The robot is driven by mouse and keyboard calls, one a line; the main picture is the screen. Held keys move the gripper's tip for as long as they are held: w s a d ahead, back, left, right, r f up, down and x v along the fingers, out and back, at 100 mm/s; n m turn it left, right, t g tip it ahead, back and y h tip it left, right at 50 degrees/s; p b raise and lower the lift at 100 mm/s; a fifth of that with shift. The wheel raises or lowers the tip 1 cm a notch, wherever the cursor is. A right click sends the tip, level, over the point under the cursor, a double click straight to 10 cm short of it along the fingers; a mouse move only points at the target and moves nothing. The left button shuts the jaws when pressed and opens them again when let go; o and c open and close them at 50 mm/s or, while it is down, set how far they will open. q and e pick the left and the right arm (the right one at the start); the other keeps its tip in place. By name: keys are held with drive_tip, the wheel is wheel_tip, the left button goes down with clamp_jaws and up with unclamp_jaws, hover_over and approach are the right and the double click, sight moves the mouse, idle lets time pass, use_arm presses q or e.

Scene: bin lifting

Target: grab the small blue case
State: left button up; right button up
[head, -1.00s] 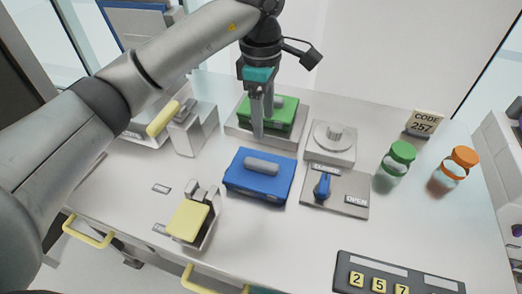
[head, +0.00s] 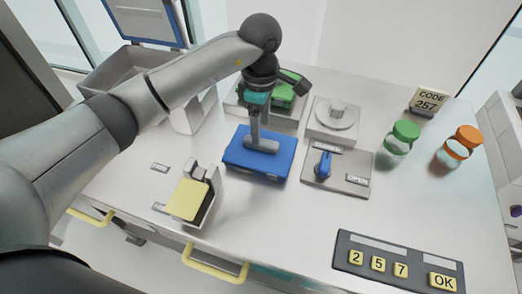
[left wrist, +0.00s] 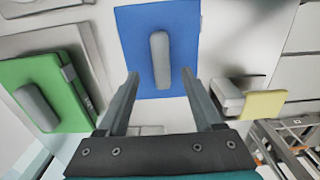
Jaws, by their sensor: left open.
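The small blue case (head: 257,160) lies flat on the white table near the middle of the head view, with a grey handle (head: 262,145) on its lid. My left gripper (head: 257,138) is over the case, at its handle. In the left wrist view the blue case (left wrist: 158,80) is ahead of the open fingers of the left gripper (left wrist: 161,85). The handle (left wrist: 160,60) shows between the lines of the two fingers. I cannot tell whether the fingers touch the case. My right gripper is not in view.
A green case (head: 282,92) sits on a grey tray behind. A lever panel (head: 338,172) and a dial block (head: 334,118) stand to the right. A yellow-topped device (head: 190,200) is at the front left. Green and orange jars (head: 402,137) and a keypad (head: 398,262) are farther right.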

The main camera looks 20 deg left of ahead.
sight(261, 149)
use_arm(q)
drive_tip(key=shift+s+f, duration=0.1)
drive_tip(key=shift+f, duration=1.8)
clamp_jaws()
